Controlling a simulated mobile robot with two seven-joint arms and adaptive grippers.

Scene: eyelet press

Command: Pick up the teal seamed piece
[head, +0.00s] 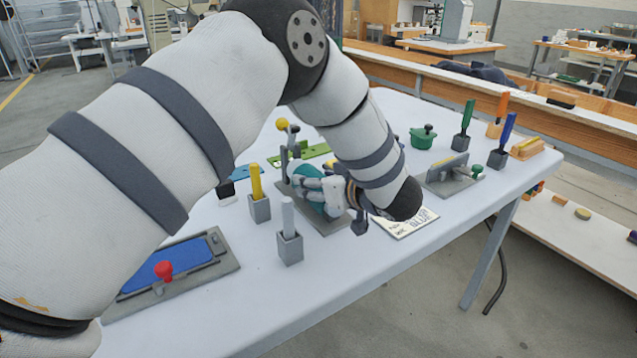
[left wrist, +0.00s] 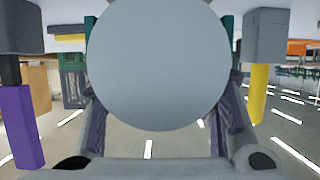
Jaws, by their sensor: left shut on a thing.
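The teal seamed piece (head: 313,202) is partly visible in the head view between the fingers of my left gripper (head: 308,186). The gripper is shut on it, just in front of the grey press (head: 291,154) with the yellow-knobbed lever. The fingers hide much of the piece, and I cannot tell whether it touches the press base. In the left wrist view my left gripper (left wrist: 160,110) has a finger on each side of a large grey disc (left wrist: 158,65), which blocks the middle. Teal edges show beside the disc. My right gripper is not in view.
Yellow (head: 257,183) and white (head: 288,215) handles stand in grey blocks near the gripper. A blue plate with a red knob (head: 164,269) is at front left. A lettered card (head: 412,224), grey fixture (head: 452,172) and green pot (head: 422,138) are to the right.

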